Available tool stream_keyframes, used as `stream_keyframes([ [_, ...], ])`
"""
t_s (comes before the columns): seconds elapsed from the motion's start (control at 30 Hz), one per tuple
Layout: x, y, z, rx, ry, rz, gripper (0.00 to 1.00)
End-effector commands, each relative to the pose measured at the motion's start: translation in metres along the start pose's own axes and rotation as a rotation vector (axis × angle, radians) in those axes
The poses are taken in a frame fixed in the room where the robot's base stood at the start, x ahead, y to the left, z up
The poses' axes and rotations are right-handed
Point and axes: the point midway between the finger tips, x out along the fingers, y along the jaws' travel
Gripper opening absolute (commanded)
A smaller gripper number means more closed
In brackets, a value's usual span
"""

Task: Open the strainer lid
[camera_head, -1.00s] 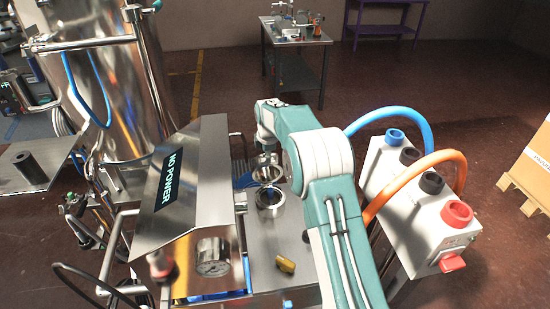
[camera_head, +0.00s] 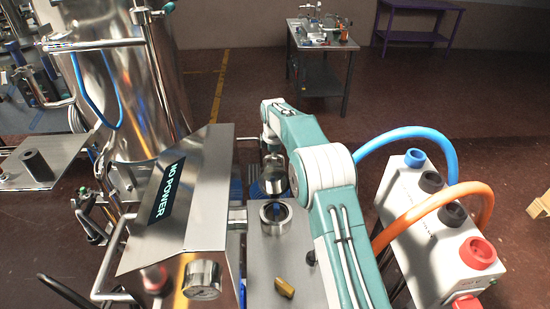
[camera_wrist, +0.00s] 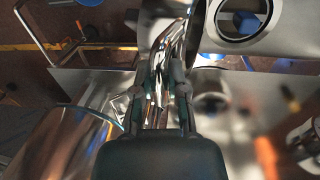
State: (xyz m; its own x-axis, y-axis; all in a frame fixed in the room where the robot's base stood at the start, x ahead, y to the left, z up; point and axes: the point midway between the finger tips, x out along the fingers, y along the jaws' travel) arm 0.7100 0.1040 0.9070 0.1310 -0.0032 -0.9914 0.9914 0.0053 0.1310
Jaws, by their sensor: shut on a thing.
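The strainer is a round steel opening (camera_head: 276,216) in the metal top right of the slanted panel. The shiny steel strainer lid (camera_head: 273,180) stands raised and tilted just behind the opening, apart from its rim. My gripper (camera_wrist: 160,92) is shut on a shiny metal part of the lid, between its two fingers in the wrist view. Exactly which part it grips is blurred. In the head view my arm reaches over from the right, and the fingertips are hard to make out above the lid.
A slanted "NO POWER" panel (camera_head: 182,195) and a gauge (camera_head: 202,279) stand left of the opening. A yellow piece (camera_head: 284,288) lies on the metal top. A white box (camera_head: 440,235) with blue and orange hoses stands right of my arm. A large steel tank (camera_head: 130,90) rises behind left.

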Motion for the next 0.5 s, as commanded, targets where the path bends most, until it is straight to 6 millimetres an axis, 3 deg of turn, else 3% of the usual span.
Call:
stream_keyframes([
  [0.37, -0.0011, 0.0008, -0.0018, -0.002, 0.003, 0.003, 0.0],
  [0.4, -0.0011, 0.0008, -0.0018, -0.002, 0.003, 0.003, 0.27],
  [0.47, -0.0011, 0.0007, -0.0018, -0.002, 0.003, 0.003, 0.54],
  [0.5, -0.001, 0.0007, -0.0017, -0.002, 0.003, 0.003, 0.54],
])
